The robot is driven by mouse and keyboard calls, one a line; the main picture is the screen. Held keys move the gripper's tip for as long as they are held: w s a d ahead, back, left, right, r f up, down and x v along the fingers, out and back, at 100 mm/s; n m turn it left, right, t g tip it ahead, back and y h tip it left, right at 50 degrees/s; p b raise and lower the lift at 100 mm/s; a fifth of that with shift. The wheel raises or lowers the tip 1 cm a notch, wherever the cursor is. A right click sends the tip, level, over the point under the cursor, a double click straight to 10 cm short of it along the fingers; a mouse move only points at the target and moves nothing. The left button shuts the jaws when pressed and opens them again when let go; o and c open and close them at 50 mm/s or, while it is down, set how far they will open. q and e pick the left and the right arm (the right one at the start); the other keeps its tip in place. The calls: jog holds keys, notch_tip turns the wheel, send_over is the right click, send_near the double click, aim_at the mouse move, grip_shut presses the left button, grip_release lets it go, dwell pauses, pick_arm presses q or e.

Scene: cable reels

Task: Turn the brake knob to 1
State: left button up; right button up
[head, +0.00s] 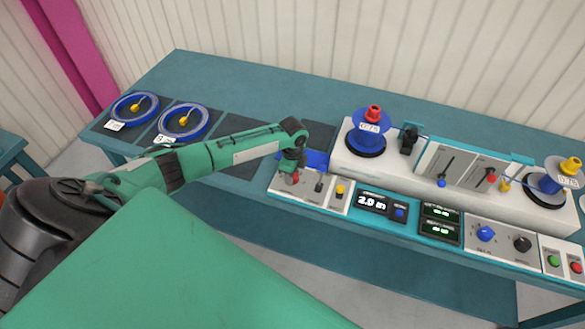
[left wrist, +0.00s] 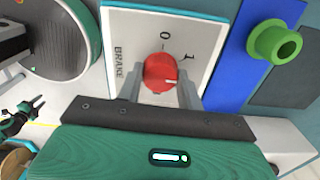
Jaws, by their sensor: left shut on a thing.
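The red brake knob (left wrist: 160,72) sits on a white panel (left wrist: 140,25) lettered BRAKE, with marks 0 and 1. In the left wrist view, 0 lies above the knob and 1 to its upper right. A white mark shows on the knob's lower right side; I cannot tell exactly where it points. My left gripper (left wrist: 158,92) is shut on the knob, one finger on each side. In the head view my left gripper (head: 291,164) reaches down onto the knob (head: 295,177) at the console's left end.
A black lever (head: 319,184) and a yellow button (head: 340,189) stand close right of the knob. A display (head: 372,201) reads 2.0 m. A blue reel (head: 370,136) stands behind. Two blue rings (head: 183,121) (head: 135,107) lie at the table's left. A green flanged piece (left wrist: 273,43) is near the panel.

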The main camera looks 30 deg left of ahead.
pick_arm(q)
jog(key=n+p, duration=0.2)
jog(key=n, duration=0.2)
jog(key=shift+r, duration=0.2)
jog(key=shift+f+n+p, duration=0.1)
jog(key=shift+n+p, duration=0.65)
jog(key=shift+n, duration=0.25)
pick_arm(e)
jog(key=shift+r, duration=2.05)
pick_arm(q)
jog(key=shift+w+a+n, duration=0.1)
jog(key=shift+n, duration=0.2)
pick_arm(e)
jog(key=shift+r, duration=0.1)
pick_arm(q)
jog(key=o, duration=1)
notch_tip(320, 180, up, 14)
jog(key=b, duration=0.3)
pick_arm(e)
jog(key=shift+f, duration=1.8)
pick_arm(q)
jog(key=shift+f, duration=0.15)
